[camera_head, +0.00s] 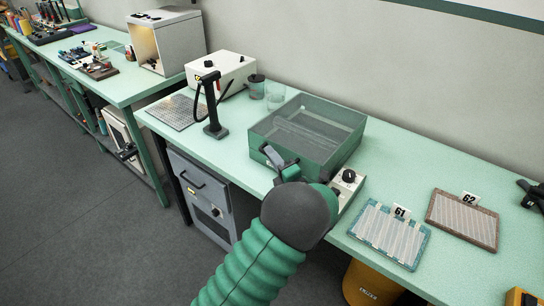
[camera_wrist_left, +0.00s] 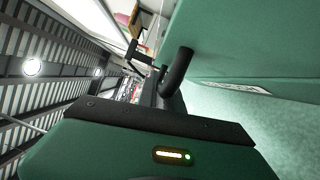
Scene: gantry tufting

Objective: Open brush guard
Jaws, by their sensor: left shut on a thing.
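The brush guard (camera_head: 318,118) is a grey, see-through mesh cover on a green square box (camera_head: 337,158) on the bench. It looks lowered over the box. My left gripper (camera_head: 272,160) is at the box's front left side, shut on the guard's dark handle. In the left wrist view the black curved handle (camera_wrist_left: 180,70) stands out from the green wall (camera_wrist_left: 235,45), close to the gripper. The fingertips are largely hidden there by the gripper's own body. My right gripper is in neither view.
A control box with a black knob (camera_head: 348,177) stands right of my left wrist. Tufted samples 61 (camera_head: 390,234) and 62 (camera_head: 463,219) lie further right.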

